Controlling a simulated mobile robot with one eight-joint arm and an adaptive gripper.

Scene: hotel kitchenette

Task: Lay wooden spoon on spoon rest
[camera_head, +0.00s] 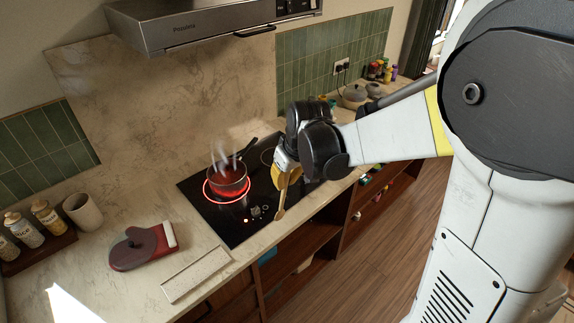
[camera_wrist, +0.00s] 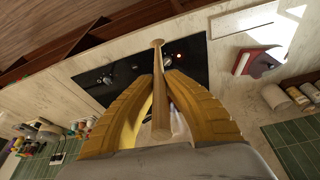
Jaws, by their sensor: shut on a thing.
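My gripper (camera_head: 287,172) is shut on the wooden spoon (camera_head: 281,204) and holds it above the front right part of the black cooktop. The spoon hangs down toward the counter's front edge in the head view. In the wrist view the spoon (camera_wrist: 157,62) runs between the two yellow fingers (camera_wrist: 160,85), with a rounded end past their tips. A flat, pale rectangular piece, which looks like the spoon rest (camera_head: 197,275), lies empty at the counter's front edge, left of the cooktop. It also shows in the wrist view (camera_wrist: 241,62). My gripper is well apart from it.
A steaming pot of red food (camera_head: 228,181) stands on a glowing ring of the cooktop (camera_head: 215,222). A red oven mitt (camera_head: 140,248) lies behind the pale piece. Jars (camera_head: 46,216) and a cup (camera_head: 83,212) stand far left. The range hood (camera_head: 200,25) hangs above.

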